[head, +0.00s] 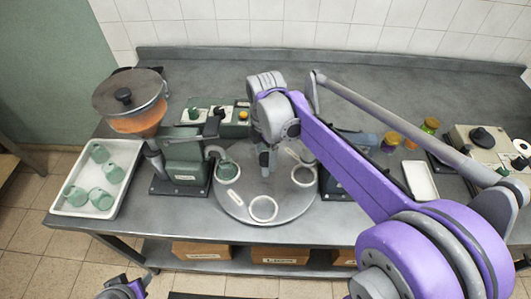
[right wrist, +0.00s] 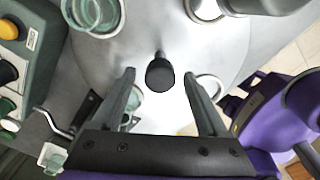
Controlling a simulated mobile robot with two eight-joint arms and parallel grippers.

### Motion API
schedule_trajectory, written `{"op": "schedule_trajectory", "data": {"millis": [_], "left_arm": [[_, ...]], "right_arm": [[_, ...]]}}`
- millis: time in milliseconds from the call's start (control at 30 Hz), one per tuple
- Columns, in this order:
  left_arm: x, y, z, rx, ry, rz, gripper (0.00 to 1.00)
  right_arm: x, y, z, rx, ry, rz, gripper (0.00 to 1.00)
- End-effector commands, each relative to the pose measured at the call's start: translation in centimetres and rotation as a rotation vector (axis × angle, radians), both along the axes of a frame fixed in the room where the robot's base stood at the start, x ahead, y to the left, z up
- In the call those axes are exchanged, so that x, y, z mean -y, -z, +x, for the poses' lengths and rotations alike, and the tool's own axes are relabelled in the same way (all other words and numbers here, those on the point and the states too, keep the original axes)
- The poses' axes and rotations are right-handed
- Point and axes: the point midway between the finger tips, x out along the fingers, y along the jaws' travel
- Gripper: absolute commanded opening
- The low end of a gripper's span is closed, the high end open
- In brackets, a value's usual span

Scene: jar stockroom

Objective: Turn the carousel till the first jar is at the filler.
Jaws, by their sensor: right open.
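The carousel (head: 240,208) is a round grey plate on the bench with several pale rings near its rim. A green glass jar (head: 227,173) stands at its left side, by the filler (head: 185,158) with its orange hopper. My right gripper (head: 267,170) is over the carousel's middle. In the right wrist view it is open (right wrist: 163,92), with its fingers on either side of a black knob (right wrist: 160,74); I cannot tell if they touch it. A glass jar (right wrist: 95,14) stands at upper left there. Part of my left gripper (head: 125,289) shows at the bottom left; its jaws are unclear.
A white tray (head: 130,155) with several green jars is at the left end of the bench. A control box (head: 238,130) with buttons is behind the carousel. Small coloured jars (head: 391,141), a white tray (head: 420,180) and a device (head: 482,138) are at right.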

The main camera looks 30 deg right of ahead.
Motion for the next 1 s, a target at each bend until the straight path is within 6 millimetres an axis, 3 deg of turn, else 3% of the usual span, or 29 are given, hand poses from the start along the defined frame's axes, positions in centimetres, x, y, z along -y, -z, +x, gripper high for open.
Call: {"op": "schedule_trajectory", "data": {"millis": [167,600,1000], "left_arm": [[0.0,-0.2,0.1,0.001,0.000,0.000,0.50],[0.0,-0.9,0.3,0.006,0.000,0.000,0.50],[0.0,-1.0,0.3,0.006,0.000,0.000,0.50]], "right_arm": [[0.0,-1.7,0.0,0.000,0.000,0.000,0.77],[0.0,-9.7,0.0,0.001,0.000,0.000,0.77],[0.0,-10.8,0.0,0.000,0.000,0.000,0.77]]}}
